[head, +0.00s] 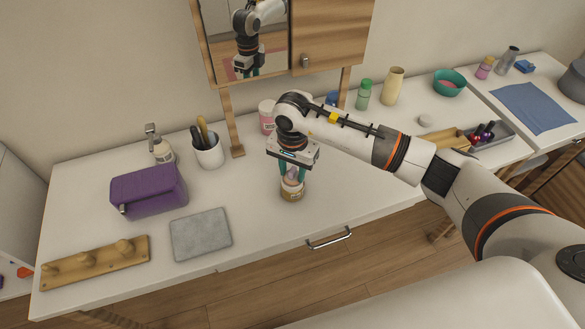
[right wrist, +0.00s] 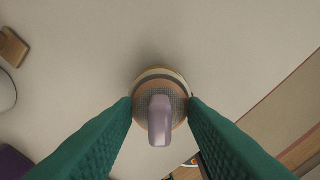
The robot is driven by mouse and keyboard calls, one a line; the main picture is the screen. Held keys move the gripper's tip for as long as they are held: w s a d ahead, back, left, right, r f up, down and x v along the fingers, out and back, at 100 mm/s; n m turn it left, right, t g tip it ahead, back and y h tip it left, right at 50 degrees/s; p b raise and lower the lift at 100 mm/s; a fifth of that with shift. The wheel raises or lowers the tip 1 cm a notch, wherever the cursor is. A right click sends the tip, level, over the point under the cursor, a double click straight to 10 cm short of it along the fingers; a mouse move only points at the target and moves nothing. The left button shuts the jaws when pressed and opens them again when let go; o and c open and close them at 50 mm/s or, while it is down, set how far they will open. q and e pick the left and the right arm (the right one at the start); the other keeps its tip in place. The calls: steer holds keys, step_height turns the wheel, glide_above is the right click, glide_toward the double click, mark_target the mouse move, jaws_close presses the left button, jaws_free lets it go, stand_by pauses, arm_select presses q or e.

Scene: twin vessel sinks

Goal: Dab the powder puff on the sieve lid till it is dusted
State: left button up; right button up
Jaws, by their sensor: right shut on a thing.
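The powder puff (head: 291,174) has a pale lavender handle, which also shows in the right wrist view (right wrist: 160,118). My right gripper (head: 292,174), with green fingers, points down and is shut on the puff. The puff is over the sieve lid (right wrist: 146,90), a round tan mesh top on a small jar (head: 292,192) standing near the counter's front edge. Whether the puff touches the mesh, and whether there is powder on it, I cannot tell. My left gripper is out of view.
A pink jar (head: 266,117) stands just behind my gripper. A brush cup (head: 207,152), a purple case (head: 149,191) and a grey mat (head: 201,234) lie to the left. A mirror cabinet (head: 245,40) is behind. The counter between mat and jar is clear.

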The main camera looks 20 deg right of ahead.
mark_target(293, 169)
steer(key=shift+r+p, duration=1.5)
steer(key=shift+r, duration=1.95)
